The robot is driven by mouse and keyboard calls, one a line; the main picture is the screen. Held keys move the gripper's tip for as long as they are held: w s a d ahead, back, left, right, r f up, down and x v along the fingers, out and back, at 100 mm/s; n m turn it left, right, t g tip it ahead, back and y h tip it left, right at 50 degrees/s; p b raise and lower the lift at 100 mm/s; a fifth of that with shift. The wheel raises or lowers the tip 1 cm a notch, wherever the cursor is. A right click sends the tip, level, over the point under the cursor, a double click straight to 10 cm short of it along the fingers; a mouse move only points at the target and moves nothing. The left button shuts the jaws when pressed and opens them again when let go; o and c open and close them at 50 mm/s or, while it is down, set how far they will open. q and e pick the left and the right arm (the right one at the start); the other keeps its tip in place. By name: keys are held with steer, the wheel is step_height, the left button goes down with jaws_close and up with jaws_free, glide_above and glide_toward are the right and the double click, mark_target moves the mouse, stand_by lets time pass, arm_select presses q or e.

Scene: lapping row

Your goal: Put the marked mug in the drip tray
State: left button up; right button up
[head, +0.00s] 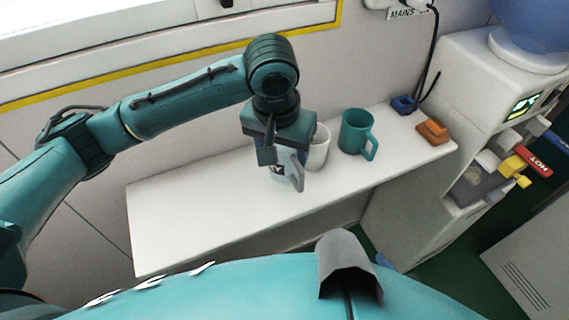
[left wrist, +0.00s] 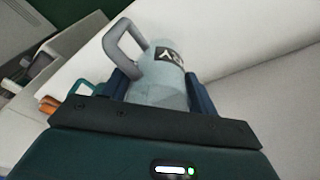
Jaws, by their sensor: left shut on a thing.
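The marked mug is pale grey-blue with a grey handle and a black label with white letters; it shows in the head view (head: 283,168) and the left wrist view (left wrist: 157,88). My left gripper (head: 277,152) is shut on it from above, with one finger on each side of its body in the left wrist view (left wrist: 152,84). I cannot tell whether its base touches the white shelf (head: 200,220). The drip tray (head: 478,184) is a dark grey recess low in the water dispenser at the right, below the taps. My right gripper is out of view.
A white mug (head: 319,150) stands just right of the held mug, partly hidden. A teal mug (head: 356,133), a blue item (head: 403,104) and an orange item (head: 433,131) stand farther right. The dispenser (head: 455,85) has a red HOT lever (head: 531,159). The shelf's left part is clear.

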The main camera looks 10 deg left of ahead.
mark_target(282, 166)
arm_select(q)
steer(key=shift+f, duration=2.15)
steer(key=shift+f, duration=0.15)
steer(key=o, duration=1.1)
